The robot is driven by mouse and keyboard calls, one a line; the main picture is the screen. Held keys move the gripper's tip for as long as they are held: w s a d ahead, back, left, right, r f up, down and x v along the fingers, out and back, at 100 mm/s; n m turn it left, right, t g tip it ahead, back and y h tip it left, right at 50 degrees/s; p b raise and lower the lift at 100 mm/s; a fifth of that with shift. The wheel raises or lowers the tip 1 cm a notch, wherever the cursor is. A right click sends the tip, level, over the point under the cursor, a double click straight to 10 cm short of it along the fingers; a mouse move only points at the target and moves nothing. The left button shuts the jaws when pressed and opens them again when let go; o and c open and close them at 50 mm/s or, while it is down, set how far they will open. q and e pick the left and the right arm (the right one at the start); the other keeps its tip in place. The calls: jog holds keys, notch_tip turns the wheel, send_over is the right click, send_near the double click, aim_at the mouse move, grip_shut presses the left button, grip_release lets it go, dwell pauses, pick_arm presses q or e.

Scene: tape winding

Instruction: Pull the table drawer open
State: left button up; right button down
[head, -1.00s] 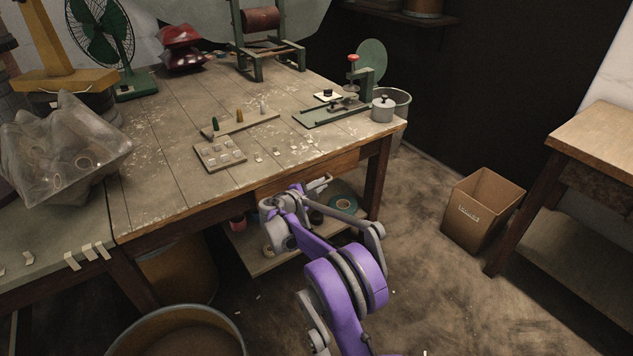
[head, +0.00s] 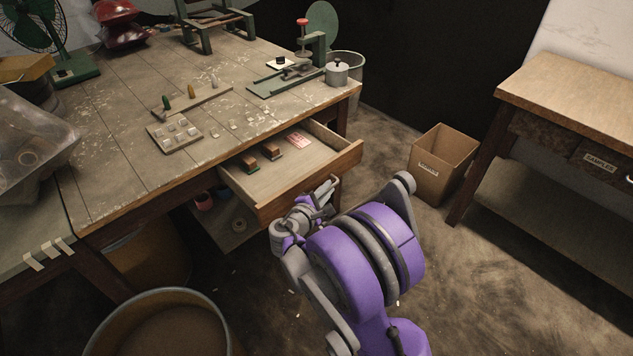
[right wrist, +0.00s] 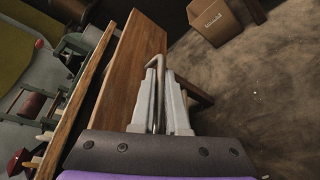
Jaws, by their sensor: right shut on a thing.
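The table drawer (head: 292,178) is pulled out from the front of the worn wooden table (head: 100,150). Inside it lie two small brown-topped blocks and a reddish card. My right gripper (head: 328,190) is at the drawer's front. In the right wrist view the drawer front (right wrist: 138,62) is a wooden board, and my right gripper's fingers (right wrist: 160,80) are shut on its metal handle (right wrist: 152,64). The handle is mostly hidden in the head view. My left gripper is not in view.
A cardboard box (head: 440,165) stands on the floor to the right, before a side table (head: 570,90). A round bin (head: 165,325) stands at the lower left. A tool stand (head: 295,75) is on the tabletop.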

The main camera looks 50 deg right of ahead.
jog(key=shift+s, duration=0.45)
jog(key=c, duration=0.9)
grip_release()
jog(key=shift+a, duration=0.1)
jog(key=p+v, duration=0.1)
jog(key=v, duration=0.9)
jog(key=shift+a+r+p, duration=0.15)
jog(key=shift+a+p, duration=0.2)
jog(key=shift+s, duration=0.1)
